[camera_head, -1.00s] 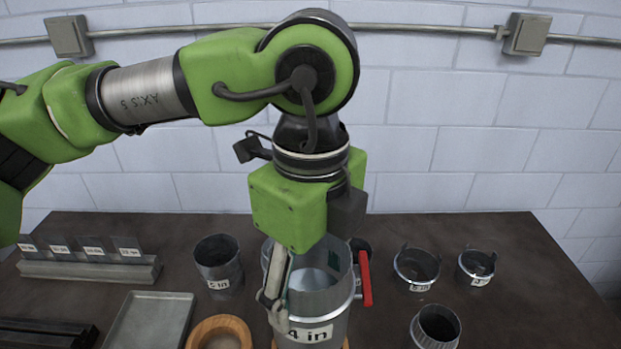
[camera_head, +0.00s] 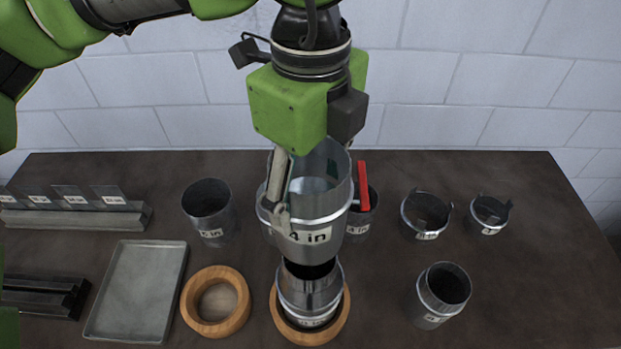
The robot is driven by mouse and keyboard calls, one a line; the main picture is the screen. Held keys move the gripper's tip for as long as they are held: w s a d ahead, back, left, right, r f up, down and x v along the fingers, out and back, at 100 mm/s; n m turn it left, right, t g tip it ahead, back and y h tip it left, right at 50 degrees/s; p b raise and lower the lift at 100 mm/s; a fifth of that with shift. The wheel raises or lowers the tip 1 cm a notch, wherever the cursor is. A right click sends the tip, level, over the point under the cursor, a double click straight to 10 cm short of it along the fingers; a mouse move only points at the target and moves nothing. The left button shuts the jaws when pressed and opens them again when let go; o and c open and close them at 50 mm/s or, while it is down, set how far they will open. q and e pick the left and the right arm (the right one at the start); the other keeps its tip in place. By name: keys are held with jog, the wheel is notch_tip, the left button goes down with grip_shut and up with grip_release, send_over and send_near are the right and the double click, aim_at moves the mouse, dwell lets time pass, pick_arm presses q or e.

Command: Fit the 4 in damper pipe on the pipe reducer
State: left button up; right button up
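The damper pipe (camera_head: 318,215), a grey metal cylinder labelled "4 in" with a red handle (camera_head: 364,186) at its right, hangs upright in the middle. My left gripper (camera_head: 280,192) comes down from above and is shut on it; one finger shows along its left front and the other is hidden. Directly below stands the pipe reducer (camera_head: 308,292), a metal piece with a dark narrower top, in a wooden ring (camera_head: 338,325). The pipe's lower edge overlaps the reducer's top in the picture; I cannot tell whether they touch. My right gripper is not in view.
Behind are a "5 in" pipe (camera_head: 208,210), another labelled pipe (camera_head: 361,222) and two pronged collars (camera_head: 425,215) (camera_head: 490,214). A small pipe (camera_head: 440,296) stands right. An empty wooden ring (camera_head: 191,305), a tray (camera_head: 98,325) and metal rails (camera_head: 75,217) lie left.

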pick_arm(q)
jog(key=shift+w+f+b, duration=0.1)
jog(key=shift+f+b, duration=0.2)
jog(key=shift+f, duration=0.6)
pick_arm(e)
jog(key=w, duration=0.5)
pick_arm(q)
jog(key=shift+f, duration=0.2)
jog(key=shift+s+f, duration=0.2)
notch_tip(320, 180, down, 7)
jog(key=b, duration=0.7)
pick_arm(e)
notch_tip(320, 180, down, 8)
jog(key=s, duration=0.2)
pick_arm(q)
jog(key=shift+w+f+b, duration=0.1)
jog(key=shift+f+b, duration=0.65)
jog(key=shift+b, duration=0.3)
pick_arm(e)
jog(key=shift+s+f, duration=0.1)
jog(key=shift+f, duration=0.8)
pick_arm(q)
jog(key=o, duration=1.4)
jog(key=shift+c, duration=0.2)
